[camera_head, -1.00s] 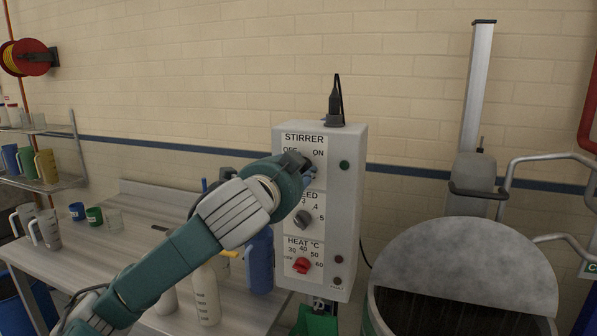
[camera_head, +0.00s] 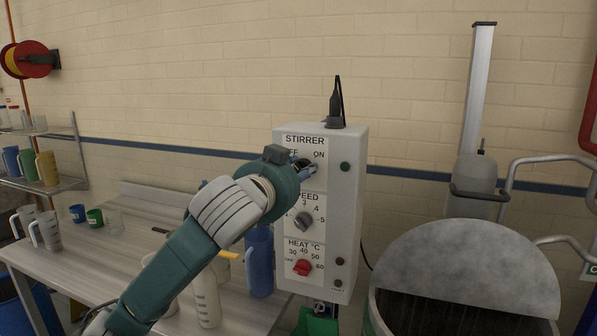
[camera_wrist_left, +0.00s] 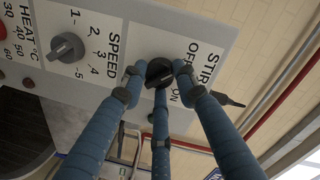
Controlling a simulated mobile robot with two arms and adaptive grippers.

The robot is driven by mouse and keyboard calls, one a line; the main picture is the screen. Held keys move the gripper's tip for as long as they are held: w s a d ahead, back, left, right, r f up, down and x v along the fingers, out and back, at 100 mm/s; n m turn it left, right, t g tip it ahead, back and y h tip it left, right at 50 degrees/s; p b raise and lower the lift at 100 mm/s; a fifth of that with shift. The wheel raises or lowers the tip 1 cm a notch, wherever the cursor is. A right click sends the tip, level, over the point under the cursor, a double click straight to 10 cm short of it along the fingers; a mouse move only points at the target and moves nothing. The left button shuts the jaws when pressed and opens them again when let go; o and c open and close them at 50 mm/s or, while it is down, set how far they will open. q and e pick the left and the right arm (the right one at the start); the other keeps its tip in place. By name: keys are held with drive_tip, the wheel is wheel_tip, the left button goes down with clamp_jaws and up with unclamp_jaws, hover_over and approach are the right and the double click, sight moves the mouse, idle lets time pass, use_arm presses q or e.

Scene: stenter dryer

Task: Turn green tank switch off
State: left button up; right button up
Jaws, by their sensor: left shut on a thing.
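The grey-white control box (camera_head: 346,215) stands at the middle of the head view. Its STIRRER switch is a black knob (camera_wrist_left: 158,72) between the OFF and ON labels, shown in the left wrist view. My left gripper (camera_head: 304,164) reaches the STIRRER panel from the left and hides most of the knob in the head view. In the left wrist view my blue fingers (camera_wrist_left: 156,88) are closed around the knob. I cannot tell for sure where its pointer sits. A green lamp (camera_head: 345,167) is on the box's side. My right gripper is not in view.
Below are the grey SPEED knob (camera_head: 304,222) and red HEAT knob (camera_head: 303,267). A large tank with a grey lid (camera_head: 465,265) stands right.

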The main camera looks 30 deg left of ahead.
use_arm(q)
drive_tip(key=o, duration=1.1)
drive_tip(key=shift+o, duration=0.2)
drive_tip(key=v, duration=0.7)
drive_tip(key=shift+s, duration=0.2)
